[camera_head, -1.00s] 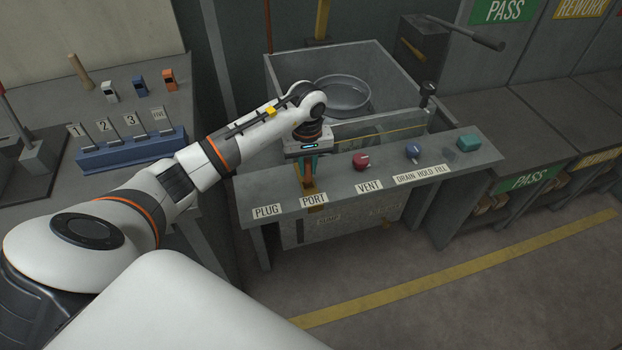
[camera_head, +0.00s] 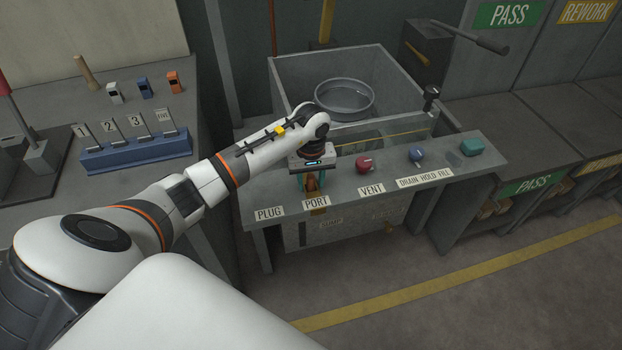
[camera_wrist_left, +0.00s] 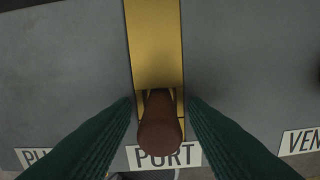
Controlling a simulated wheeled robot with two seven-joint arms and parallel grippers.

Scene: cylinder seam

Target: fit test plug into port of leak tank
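The brown test plug (camera_head: 312,184) stands at the port on the leak tank's front shelf (camera_head: 345,187), just behind the PORT label (camera_head: 316,201). In the left wrist view the plug (camera_wrist_left: 160,125) sits at the end of a yellow strip (camera_wrist_left: 155,45). How deep it sits in the port cannot be seen. My left gripper (camera_head: 311,190) is over it, with green fingers on either side. In the wrist view the fingers (camera_wrist_left: 160,110) are open, with a narrow gap on each side of the plug. My right gripper is not in view.
The grey leak tank (camera_head: 296,82) with a round pan (camera_head: 345,98) stands behind the shelf. A red knob (camera_head: 365,163), a blue knob (camera_head: 416,154) and a teal block (camera_head: 472,146) sit to the right. A blue rack (camera_head: 135,154) is on the left bench.

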